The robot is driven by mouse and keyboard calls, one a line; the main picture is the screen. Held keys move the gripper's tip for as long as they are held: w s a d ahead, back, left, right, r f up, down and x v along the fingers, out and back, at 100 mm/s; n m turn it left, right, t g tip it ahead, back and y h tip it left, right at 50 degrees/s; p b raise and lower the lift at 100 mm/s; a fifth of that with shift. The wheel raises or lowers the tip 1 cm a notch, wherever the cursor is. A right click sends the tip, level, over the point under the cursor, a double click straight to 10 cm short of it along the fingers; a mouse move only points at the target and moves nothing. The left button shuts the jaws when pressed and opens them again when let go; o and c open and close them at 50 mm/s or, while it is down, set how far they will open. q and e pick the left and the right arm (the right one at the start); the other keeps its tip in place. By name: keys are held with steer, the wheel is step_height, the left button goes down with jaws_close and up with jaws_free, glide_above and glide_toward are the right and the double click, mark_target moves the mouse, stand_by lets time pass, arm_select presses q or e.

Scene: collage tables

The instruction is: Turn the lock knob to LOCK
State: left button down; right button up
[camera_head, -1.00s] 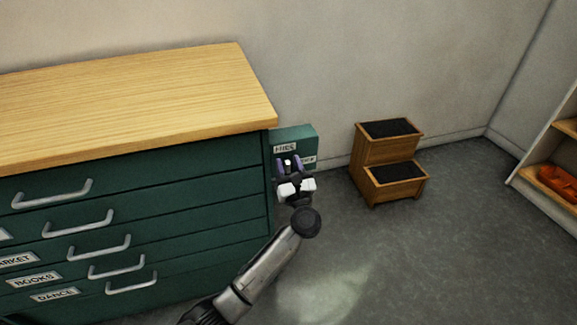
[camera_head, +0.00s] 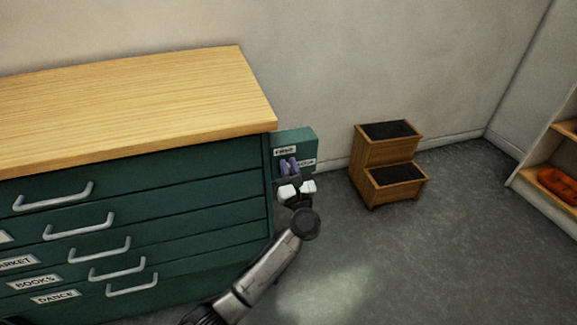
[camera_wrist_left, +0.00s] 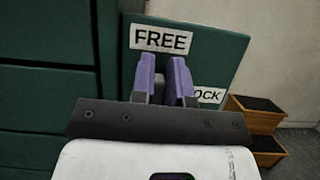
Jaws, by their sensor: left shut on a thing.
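The green lock box (camera_head: 305,139) is at the right side of the green drawer cabinet. It also fills the middle of the left wrist view (camera_wrist_left: 222,60). It has a FREE label (camera_wrist_left: 161,39) at the top and a LOCK label (camera_wrist_left: 208,95) lower right, partly covered by a finger. My left gripper (camera_head: 289,166) is at the box front, its purple fingers (camera_wrist_left: 163,76) close together below the FREE label. It is shut on the lock knob, which the fingers hide. Which way the knob points cannot be told. My right gripper is not in view.
The cabinet (camera_head: 180,185) with its wooden top (camera_head: 130,100) stands close left of my gripper. A wooden step stool (camera_head: 385,150) is to the right by the wall. A shelf with an orange tray (camera_head: 558,186) is at far right. The floor between is clear.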

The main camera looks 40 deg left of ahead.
arm_select(q)
steer(key=f+m+h+p, duration=0.1)
steer(key=m+h+p, duration=0.1)
steer(key=m+p, duration=0.5)
steer(key=w+f+m+t+h+p, duration=0.1)
steer(key=m+h+p, duration=0.2)
steer(key=m+p, duration=0.4)
steer(key=w+d+f+m+t+h+p, duration=0.1)
steer(key=m+h+p, duration=0.2)
steer(key=m+p, duration=0.5)
steer(key=shift+w+d+f+p, duration=0.1)
steer(key=shift+f+p, duration=0.1)
steer(key=shift+p, duration=1.75)
steer(key=shift+h, duration=0.3)
